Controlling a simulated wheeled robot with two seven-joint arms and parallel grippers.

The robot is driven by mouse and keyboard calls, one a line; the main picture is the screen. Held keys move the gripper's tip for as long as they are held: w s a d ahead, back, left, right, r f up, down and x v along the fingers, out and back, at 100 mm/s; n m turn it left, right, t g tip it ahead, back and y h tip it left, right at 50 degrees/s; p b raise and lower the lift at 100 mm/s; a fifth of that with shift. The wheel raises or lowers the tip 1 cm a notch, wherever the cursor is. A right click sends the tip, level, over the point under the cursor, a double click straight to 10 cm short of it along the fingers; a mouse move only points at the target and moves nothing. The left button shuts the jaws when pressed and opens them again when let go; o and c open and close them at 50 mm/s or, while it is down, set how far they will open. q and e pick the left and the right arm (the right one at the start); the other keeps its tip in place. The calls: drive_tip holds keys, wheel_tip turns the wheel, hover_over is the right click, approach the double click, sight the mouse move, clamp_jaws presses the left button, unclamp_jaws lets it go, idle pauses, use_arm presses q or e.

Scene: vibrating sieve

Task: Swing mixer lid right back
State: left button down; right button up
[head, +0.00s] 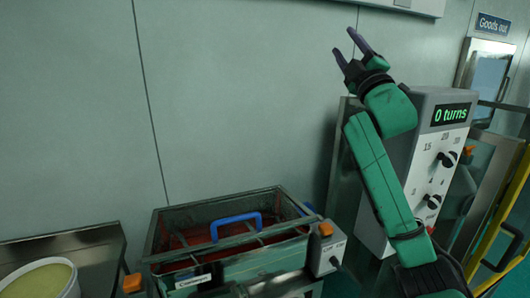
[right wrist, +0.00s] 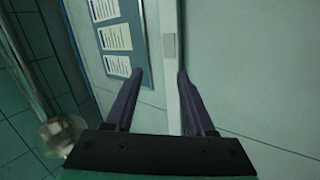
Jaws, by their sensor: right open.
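My right gripper (head: 346,42) is raised high in front of the wall, open and empty, with nothing between its fingers. In the right wrist view its two purple fingers (right wrist: 160,74) stand apart and point at a wall. A grey control box (head: 441,125) beside my right arm shows "0 turns" and has dials; I cannot tell for certain whether it belongs to the mixer. No mixer lid can be made out clearly, and my right arm hides part of what is behind it. My left gripper is not in view.
A framed box (head: 150,240) with a blue handle (head: 236,222) stands low in the middle, near a small switch box (head: 328,250). A tub (head: 42,279) sits at lower left. A yellow rail (head: 498,235) is at right. The wall area around my gripper is free.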

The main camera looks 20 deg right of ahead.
drive_tip(key=w+a+f+m+g+y, duration=0.2)
drive_tip(key=w+f+m+g, duration=0.15)
drive_tip(key=f+m, duration=0.4)
drive_tip(key=m+g+y, duration=0.6)
drive_tip(key=m+g, duration=1.1)
drive_tip(key=m, duration=0.6)
approach(242, 217)
drive_tip(key=shift+t, duration=0.25)
drive_tip(key=x, duration=1.1)
drive_tip(key=shift+s, duration=0.15)
clamp_jaws()
